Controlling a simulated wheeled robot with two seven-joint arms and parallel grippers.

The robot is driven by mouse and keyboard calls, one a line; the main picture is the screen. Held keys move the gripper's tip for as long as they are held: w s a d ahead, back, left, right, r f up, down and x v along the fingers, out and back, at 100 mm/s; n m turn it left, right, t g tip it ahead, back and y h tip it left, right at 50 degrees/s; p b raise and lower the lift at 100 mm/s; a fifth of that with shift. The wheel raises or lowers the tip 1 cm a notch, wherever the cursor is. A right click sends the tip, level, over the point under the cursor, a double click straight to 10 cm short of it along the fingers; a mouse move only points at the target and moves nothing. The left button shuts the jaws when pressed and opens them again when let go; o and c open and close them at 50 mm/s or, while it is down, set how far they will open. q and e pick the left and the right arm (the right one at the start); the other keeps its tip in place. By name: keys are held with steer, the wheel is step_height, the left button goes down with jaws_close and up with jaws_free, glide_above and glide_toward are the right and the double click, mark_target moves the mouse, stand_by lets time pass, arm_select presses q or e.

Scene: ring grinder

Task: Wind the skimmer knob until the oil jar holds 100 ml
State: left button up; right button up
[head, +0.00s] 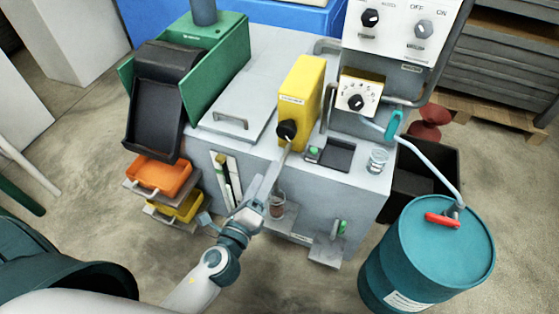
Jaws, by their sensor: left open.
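The yellow skimmer housing (304,88) stands upright on the grey machine, with a label on its front. Its black knob (287,130) sticks out low on the front face. My left gripper (285,151) reaches up from below, with its fingertips close under the knob. It is open; I cannot tell whether it touches the knob. A small jar with brownish contents (277,207), probably the oil jar, stands on a low shelf at the machine's front, partly hidden by my left arm. Its level is too small to read. My right gripper is not in view.
A yellow dial box (358,94) and a white switch panel (397,31) stand right of the housing. A clear cup (377,160) sits on the machine's right edge. A teal drum (428,250) stands at the right. A green hopper (215,66) is at the left.

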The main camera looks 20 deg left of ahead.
mark_target(285, 135)
arm_select(q)
steer(key=n+b, duration=0.3)
steer(key=n, duration=0.5)
steer(key=n+b, duration=0.3)
steer(key=n, duration=0.5)
steer(key=s+n+b, duration=0.1)
steer(key=n+b, duration=0.2)
steer(key=n, duration=0.6)
steer(key=shift+a+r, duration=0.15)
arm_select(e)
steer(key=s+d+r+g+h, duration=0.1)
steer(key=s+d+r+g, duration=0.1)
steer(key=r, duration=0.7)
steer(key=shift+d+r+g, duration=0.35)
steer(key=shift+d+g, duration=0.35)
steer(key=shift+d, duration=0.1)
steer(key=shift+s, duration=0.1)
arm_select(q)
steer(key=w, duration=1.7)
steer(key=shift+w+d, duration=0.15)
steer(key=shift+d, duration=0.2)
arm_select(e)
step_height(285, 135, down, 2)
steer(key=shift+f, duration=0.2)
arm_select(q)
steer(key=shift+p, duration=0.3)
steer(key=c, duration=1)
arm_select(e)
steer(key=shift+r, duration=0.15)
